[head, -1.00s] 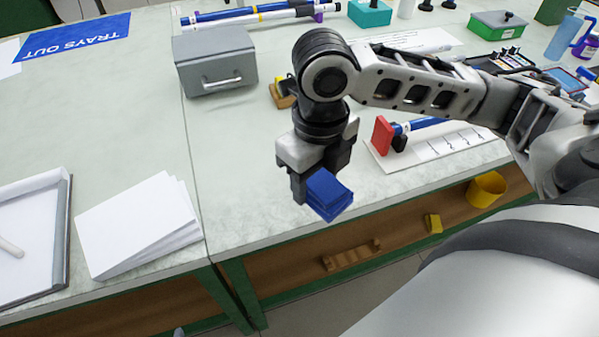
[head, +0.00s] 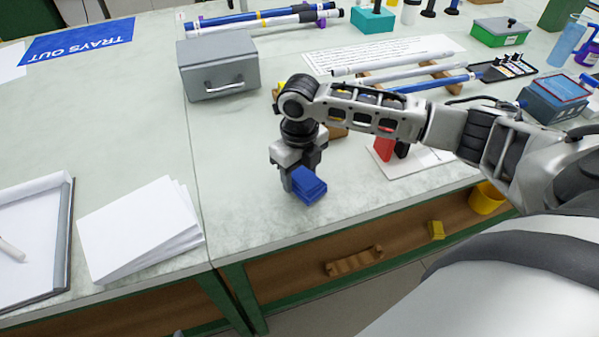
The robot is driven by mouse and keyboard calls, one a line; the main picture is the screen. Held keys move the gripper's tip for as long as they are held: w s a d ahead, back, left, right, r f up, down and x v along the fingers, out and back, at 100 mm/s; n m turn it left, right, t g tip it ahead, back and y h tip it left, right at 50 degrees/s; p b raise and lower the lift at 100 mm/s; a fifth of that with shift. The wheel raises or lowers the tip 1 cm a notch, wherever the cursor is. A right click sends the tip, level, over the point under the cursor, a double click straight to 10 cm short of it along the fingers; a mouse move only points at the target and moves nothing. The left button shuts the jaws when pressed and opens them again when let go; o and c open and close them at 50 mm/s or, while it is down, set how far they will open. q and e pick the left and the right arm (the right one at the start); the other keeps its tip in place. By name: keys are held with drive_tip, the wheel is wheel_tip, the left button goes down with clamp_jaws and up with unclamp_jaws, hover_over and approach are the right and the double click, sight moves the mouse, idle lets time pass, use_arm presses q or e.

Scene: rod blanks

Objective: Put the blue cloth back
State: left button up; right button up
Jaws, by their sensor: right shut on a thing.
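The blue cloth (head: 309,186) is a small folded stack. My right gripper (head: 296,182) is shut on it, pointing down near the front edge of the right-hand bench (head: 235,165). The cloth looks at or just above the bench top; I cannot tell whether it touches. My left gripper does not show in the head view.
A grey box with a handle (head: 218,66) stands behind and left of the gripper. A stack of white paper (head: 138,228) and a tray (head: 62,255) lie at left. Rods (head: 400,72) and a red block (head: 383,148) are near my right arm. Bench around the cloth is clear.

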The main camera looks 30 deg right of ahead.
sight(299, 172)
drive_tip(key=shift+f, duration=0.25)
drive_tip(key=o, duration=0.9)
drive_tip(key=shift+f, duration=0.15)
drive_tip(key=shift+o, duration=0.2)
wheel_tip(299, 172, up, 12)
drive_tip(key=shift+r, duration=0.2)
